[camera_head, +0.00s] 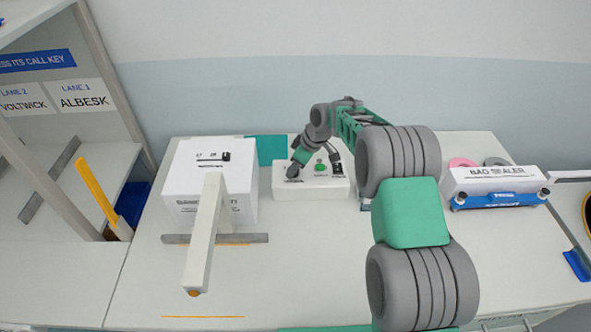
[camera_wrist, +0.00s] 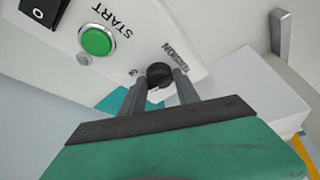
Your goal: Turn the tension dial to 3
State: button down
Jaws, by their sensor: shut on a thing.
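The tension dial is a small black knob (camera_wrist: 159,72) on the white control box (camera_head: 312,192). In the wrist view the word TENSION is printed beside it on the right, and a digit that looks like 3 is on its left. My gripper (camera_wrist: 160,80) has its two grey fingers on either side of the dial, shut on it. I cannot read where the dial points. In the head view my gripper (camera_head: 292,174) is at the box's left end and hides the dial.
The box also carries a green START button (camera_wrist: 96,40) and a black rocker switch (camera_wrist: 44,10). A white machine with an arm (camera_head: 213,190) stands close on the left. A bag sealer (camera_head: 495,186) stands at the right. The front of the table is mostly clear.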

jog(key=m+t+b, duration=0.1)
jog(key=m+b, duration=0.2)
jog(key=shift+s+a+f, duration=0.1)
jog(key=shift+f, duration=0.05)
jog(key=shift+m+t+h+b, duration=0.6)
jog(key=shift+m+h+b, duration=0.45)
jog(key=shift+m, duration=0.95)
jog(key=shift+r, duration=0.2)
jog(key=c, duration=0.9)
grip_release()
jog(key=shift+c, duration=0.2)
jog(key=b+v, duration=0.1)
jog(key=v, duration=0.7)
jog(key=shift+b, duration=0.3)
jog(key=shift+f, duration=0.1)
